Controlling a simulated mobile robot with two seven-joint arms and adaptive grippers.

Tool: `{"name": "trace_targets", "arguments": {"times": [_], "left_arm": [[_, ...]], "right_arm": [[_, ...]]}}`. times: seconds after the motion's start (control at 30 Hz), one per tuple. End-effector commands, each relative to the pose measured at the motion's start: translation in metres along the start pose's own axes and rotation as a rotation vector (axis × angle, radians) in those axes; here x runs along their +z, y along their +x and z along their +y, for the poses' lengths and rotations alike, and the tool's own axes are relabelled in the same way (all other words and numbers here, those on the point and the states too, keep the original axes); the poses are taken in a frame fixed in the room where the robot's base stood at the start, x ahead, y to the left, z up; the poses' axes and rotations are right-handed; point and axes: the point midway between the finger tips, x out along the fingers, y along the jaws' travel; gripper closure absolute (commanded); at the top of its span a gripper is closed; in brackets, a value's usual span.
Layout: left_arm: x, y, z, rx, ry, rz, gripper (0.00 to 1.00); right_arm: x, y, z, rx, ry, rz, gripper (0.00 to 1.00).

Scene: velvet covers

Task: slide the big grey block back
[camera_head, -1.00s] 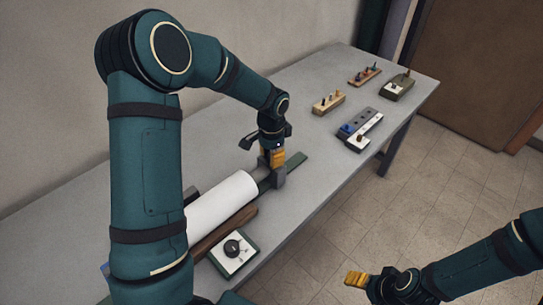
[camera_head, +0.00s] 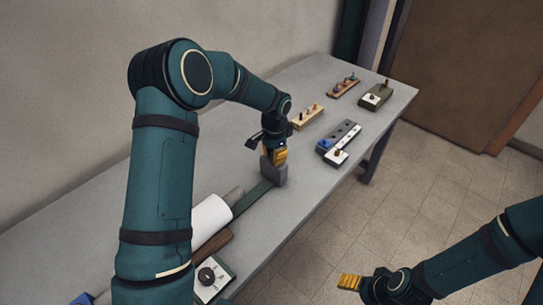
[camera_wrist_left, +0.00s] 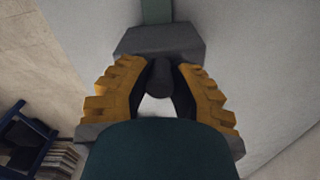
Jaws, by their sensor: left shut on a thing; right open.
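The big grey block (camera_head: 273,173) sits at the far end of a flat dark green strip (camera_head: 250,198) on the table. My left gripper (camera_head: 275,156) is above it with its yellow fingers down. In the left wrist view the fingers (camera_wrist_left: 160,88) are shut on a dark round post standing on the grey block (camera_wrist_left: 160,40). The block's underside is hidden. My right gripper (camera_head: 350,282) is open and empty, off the table's right side above the floor.
A white roll (camera_head: 210,222) and a brown bar (camera_head: 213,245) lie at the strip's near end, beside a dial box (camera_head: 212,278).

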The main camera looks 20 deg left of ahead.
Motion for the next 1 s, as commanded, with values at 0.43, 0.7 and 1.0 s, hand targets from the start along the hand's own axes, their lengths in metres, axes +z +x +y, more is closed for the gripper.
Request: {"name": "trace_targets", "arguments": {"times": [0.43, 0.7, 1.0], "left_arm": [[-0.003, -0.002, -0.001, -0.005, 0.001, 0.011, 0.46], [-0.003, -0.01, -0.001, -0.005, 0.001, 0.011, 0.46], [-0.003, -0.066, -0.001, -0.007, 0.001, 0.014, 0.46]], "right_arm": [[0.0, 0.0, 0.0, 0.0, 0.0, 0.001, 0.3], [0.0, 0.0, 0.0, 0.0, 0.0, 0.001, 0.3], [0.0, 0.0, 0.0, 0.0, 0.0, 0.001, 0.3]]}}
